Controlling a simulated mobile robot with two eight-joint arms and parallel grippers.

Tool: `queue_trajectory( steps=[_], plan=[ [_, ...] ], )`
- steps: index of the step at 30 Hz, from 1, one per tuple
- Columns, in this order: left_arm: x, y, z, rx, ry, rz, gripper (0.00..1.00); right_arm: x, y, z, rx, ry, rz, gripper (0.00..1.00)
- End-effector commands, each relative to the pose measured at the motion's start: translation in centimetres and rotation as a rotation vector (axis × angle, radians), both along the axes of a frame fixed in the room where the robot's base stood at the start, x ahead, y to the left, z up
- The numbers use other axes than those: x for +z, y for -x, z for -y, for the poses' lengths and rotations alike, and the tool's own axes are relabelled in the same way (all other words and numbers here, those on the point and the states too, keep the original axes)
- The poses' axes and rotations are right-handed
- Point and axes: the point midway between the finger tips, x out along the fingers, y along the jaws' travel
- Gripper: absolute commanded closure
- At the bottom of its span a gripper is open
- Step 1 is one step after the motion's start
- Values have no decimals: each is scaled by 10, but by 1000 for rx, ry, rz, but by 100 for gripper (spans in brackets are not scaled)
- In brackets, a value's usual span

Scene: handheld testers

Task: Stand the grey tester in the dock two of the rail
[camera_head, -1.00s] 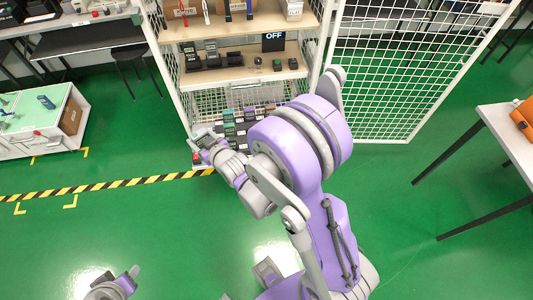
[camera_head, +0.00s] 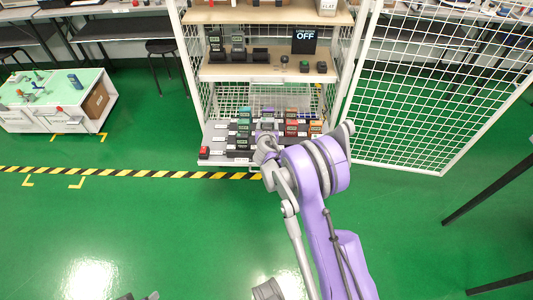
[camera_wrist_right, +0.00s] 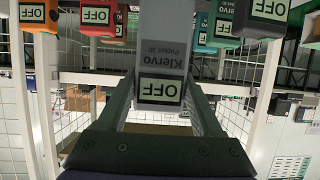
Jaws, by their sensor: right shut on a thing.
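The grey tester (camera_wrist_right: 162,62) fills the middle of the right wrist view, with "Klervo" lettering and an "OFF" label. My right gripper (camera_wrist_right: 160,92) is shut on it, one finger on each side. In the head view my right gripper (camera_head: 265,148) is at the lower shelf, in front of the testers there; the held tester cannot be made out. The black rail (camera_head: 245,60) is on the middle shelf, with dark testers (camera_head: 238,43) standing toward its left and lower bare docks at right. Dock numbers are unreadable. Only a tip of my left gripper (camera_head: 148,297) shows at the bottom edge.
Several coloured testers stand on the lower shelf (camera_head: 215,150); orange (camera_wrist_right: 40,12) and green (camera_wrist_right: 262,18) ones show in the wrist view. A white mesh door (camera_head: 430,100) is open at right.

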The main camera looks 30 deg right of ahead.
Motion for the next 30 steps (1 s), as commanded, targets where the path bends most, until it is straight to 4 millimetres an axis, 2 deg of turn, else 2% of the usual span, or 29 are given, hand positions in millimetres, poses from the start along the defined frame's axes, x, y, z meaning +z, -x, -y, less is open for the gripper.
queue_trajectory(
  steps=[1,6,14,19,30],
  plan=[
    [-5,0,0,0,0,-2,50,-12,-1,1,-2,1,0,94],
    [-12,-1,0,0,0,-4,50,-42,-1,0,-1,1,-1,94],
    [-17,-1,0,0,0,-6,50,-64,0,0,0,1,0,94],
    [-24,-2,0,0,0,-9,50,-89,-1,0,1,0,0,94],
    [-26,-2,0,0,0,-9,50,-94,0,0,1,0,0,94]
  ],
)
